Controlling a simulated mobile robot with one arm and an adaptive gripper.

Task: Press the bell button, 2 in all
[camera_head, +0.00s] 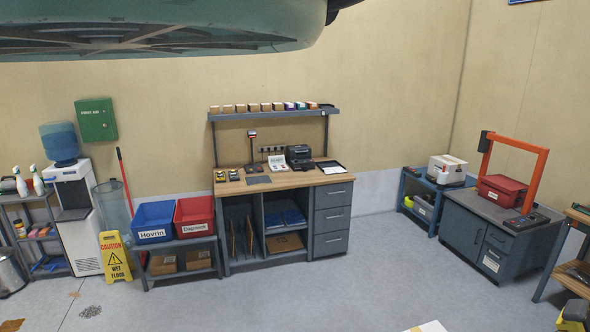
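I cannot make out a bell button for certain in the head view. A small dark panel with red spots (526,221) sits at the front of the grey cabinet bench on the right, but it is too small to identify. Several small devices, including a yellow and black one (234,175), lie on the wooden-topped workbench (291,179) against the back wall. None of them is clearly a bell. My gripper is not in view.
Blue (153,236) and red (195,229) bins stand on a low rack left of the workbench. A yellow wet-floor sign (115,256) stands farther left. The middle floor is clear.

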